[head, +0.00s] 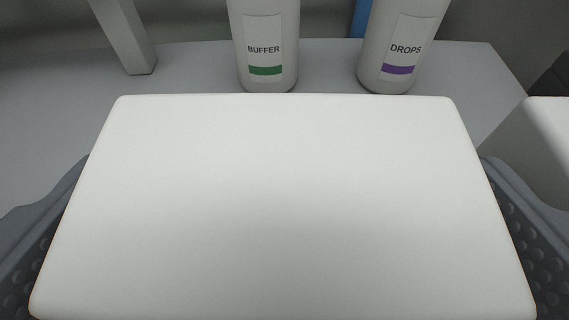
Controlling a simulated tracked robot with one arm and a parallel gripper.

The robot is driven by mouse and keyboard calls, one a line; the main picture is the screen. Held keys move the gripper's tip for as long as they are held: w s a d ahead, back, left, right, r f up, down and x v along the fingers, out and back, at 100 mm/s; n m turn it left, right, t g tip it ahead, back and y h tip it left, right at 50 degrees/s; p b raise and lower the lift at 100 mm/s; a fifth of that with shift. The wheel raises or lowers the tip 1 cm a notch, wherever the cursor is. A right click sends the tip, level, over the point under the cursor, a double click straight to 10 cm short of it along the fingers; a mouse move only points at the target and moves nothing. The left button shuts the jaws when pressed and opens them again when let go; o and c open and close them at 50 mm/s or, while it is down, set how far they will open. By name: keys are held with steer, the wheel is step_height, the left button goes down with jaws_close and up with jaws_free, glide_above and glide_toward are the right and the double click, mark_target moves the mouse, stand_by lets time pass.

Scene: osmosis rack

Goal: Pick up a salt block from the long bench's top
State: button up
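A large white block (284,200), which looks like a salt block, fills the middle and front of the head view. My gripper (284,225) has one dark grey, dimpled finger at the block's left side and one at its right side. Both fingers lie against or very close to the block's sides, with the block between them. Whether the pads press on it is hard to see. The block's underside is hidden, so I cannot tell whether it rests on the grey bench top (60,120) or is lifted. Part of another white block (540,140) shows at the right edge.
A white bottle marked BUFFER (264,50) with a green band and a white bottle marked DROPS (402,48) with a purple band stand just behind the block. A grey post (125,35) rises at the back left. The bench surface at left is clear.

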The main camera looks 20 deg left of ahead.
steer(key=shift+x, duration=1.7)
steer(key=shift+s+f, duration=0.1)
steer(key=c, duration=1.5)
